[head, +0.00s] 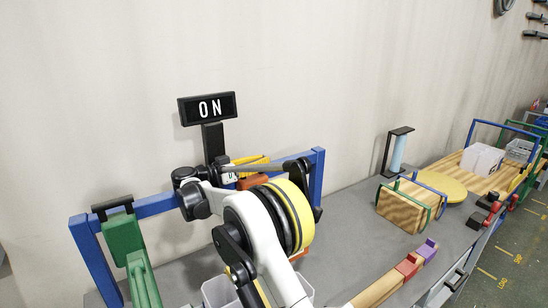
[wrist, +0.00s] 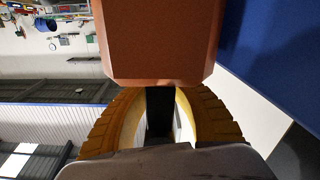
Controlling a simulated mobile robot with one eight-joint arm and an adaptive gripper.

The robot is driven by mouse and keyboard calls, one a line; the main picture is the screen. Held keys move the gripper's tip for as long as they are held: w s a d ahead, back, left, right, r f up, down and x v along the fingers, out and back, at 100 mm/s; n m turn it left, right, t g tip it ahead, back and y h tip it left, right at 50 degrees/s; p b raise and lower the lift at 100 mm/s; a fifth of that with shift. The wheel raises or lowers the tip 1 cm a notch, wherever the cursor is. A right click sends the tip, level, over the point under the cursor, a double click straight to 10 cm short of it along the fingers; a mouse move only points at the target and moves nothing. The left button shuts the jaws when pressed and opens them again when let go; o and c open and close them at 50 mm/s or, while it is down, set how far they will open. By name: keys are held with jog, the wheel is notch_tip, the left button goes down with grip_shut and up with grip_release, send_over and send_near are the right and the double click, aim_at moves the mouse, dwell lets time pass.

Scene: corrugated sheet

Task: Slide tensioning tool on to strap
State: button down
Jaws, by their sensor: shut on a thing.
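In the wrist view, my gripper (wrist: 160,105) has its two ribbed yellow fingers closed on either side of a dark, narrow part. An orange-brown block (wrist: 160,40) sits directly beyond the fingertips, and I take it with the dark part to be the tensioning tool. In the head view, a small orange piece (head: 254,182) shows behind my arm, near a yellow piece (head: 252,160). My arm hides most of the gripper there. I cannot clearly make out the strap, nor whether the tool touches it.
A green clamp-like part (head: 122,232) is at left. A bare grey tabletop (head: 360,240) lies between.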

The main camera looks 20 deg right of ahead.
jog(key=v, duration=0.4)
jog(key=shift+a+r, duration=0.1)
jog(key=shift+a, duration=0.35)
jog(key=shift+s, duration=0.1)
jog(key=c, duration=1.6)
grip_release()
jog(key=shift+a, duration=0.15)
jog(key=o, duration=0.3)
jog(key=shift+s+a, duration=0.1)
jog(key=shift+a, duration=0.15)
jog(key=shift+d, duration=0.25)
notch_tip(320, 180, up, 10)
